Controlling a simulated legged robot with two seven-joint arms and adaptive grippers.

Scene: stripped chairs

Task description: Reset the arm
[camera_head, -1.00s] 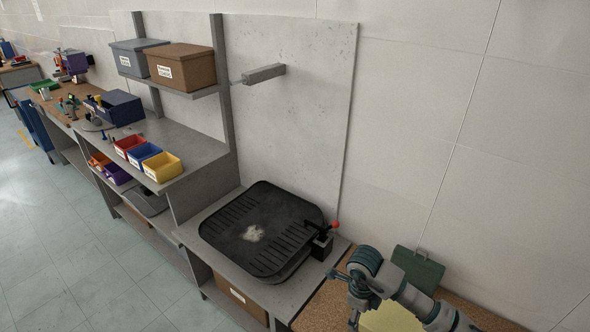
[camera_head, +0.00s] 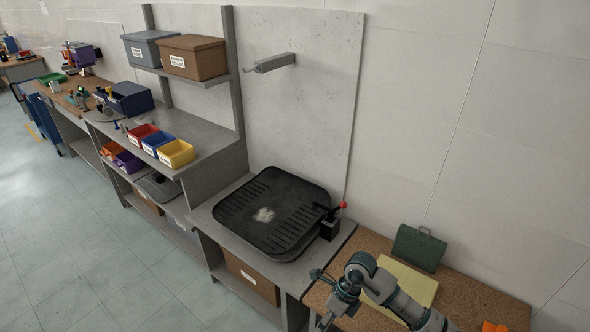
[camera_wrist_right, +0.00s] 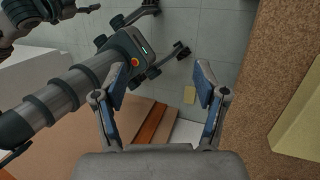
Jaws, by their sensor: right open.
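My right arm (camera_head: 395,293) comes in from the lower right in the head view, above the cork-topped bench. Its wrist hangs near the bottom edge, where the gripper is partly cut off. In the right wrist view my right gripper (camera_wrist_right: 160,92) is open, with nothing between its blue-padded fingers. Beyond them lies the grey floor. The left arm does not show in the head view.
A cork bench top (camera_head: 465,288) holds a yellow board (camera_head: 410,282) and a green case (camera_head: 419,247). A black ribbed tray (camera_head: 275,210) with a red-knobbed lever (camera_head: 332,218) sits left of it. Coloured bins (camera_head: 176,153) and shelf boxes (camera_head: 193,57) stand further left. Open floor (camera_head: 60,240) lies at left.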

